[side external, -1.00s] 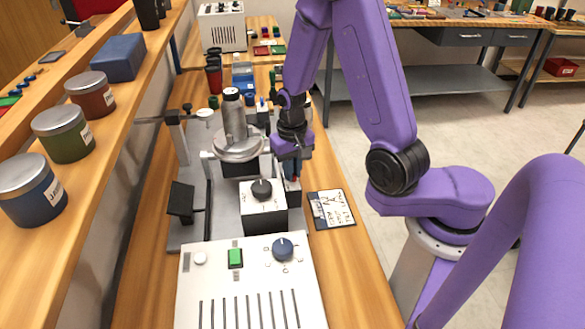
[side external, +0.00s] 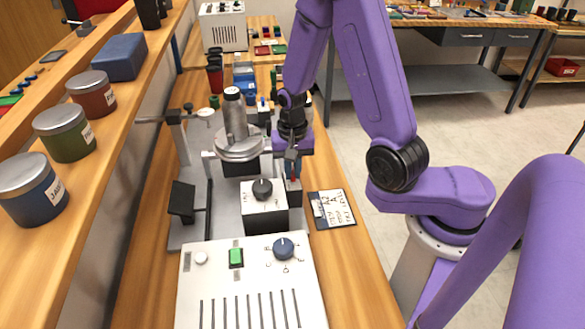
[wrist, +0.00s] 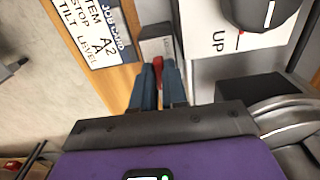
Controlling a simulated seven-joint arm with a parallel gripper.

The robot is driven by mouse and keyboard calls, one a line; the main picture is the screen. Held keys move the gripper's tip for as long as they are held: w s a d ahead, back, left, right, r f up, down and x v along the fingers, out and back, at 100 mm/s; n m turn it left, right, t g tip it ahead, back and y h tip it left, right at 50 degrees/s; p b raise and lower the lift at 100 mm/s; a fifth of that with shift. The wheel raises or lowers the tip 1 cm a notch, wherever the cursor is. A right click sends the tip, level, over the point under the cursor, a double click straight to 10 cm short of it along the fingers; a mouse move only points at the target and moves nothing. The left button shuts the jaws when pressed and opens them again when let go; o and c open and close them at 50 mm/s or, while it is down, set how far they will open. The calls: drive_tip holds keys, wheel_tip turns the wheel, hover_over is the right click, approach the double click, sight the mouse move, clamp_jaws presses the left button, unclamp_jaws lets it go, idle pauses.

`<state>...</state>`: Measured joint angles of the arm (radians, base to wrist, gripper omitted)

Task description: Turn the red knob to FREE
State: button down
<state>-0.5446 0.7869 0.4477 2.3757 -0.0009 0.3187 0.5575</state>
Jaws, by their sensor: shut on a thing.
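The red knob (wrist: 158,66) is a narrow red lever, seen in the wrist view between my two blue-grey fingers. It sits at a small grey block (wrist: 157,47) with a pale face. My gripper (wrist: 158,88) is shut on the knob. In the side external view, my gripper (side external: 293,170) reaches down at the right side of the marker's base, where a bit of red shows at the fingertips. The fingers cover part of the knob, and I cannot read a FREE mark or the knob's setting.
A white box with a black knob (side external: 262,189) stands close left of my gripper; its face reads UP in the wrist view. A job card (side external: 332,209) lies on the bench to the right. A control panel (side external: 250,285) with a green button and blue dial is in front.

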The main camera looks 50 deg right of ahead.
drive_tip(key=c, duration=1.4)
unclamp_jaws()
drive_tip(key=shift+c, duration=0.2)
wheel_tip(320, 180, up, 18)
drive_tip(key=shift+f, duration=0.25)
wheel_tip(320, 180, up, 7)
hover_over(293, 173)
drive_tip(key=shift+a, duration=0.1)
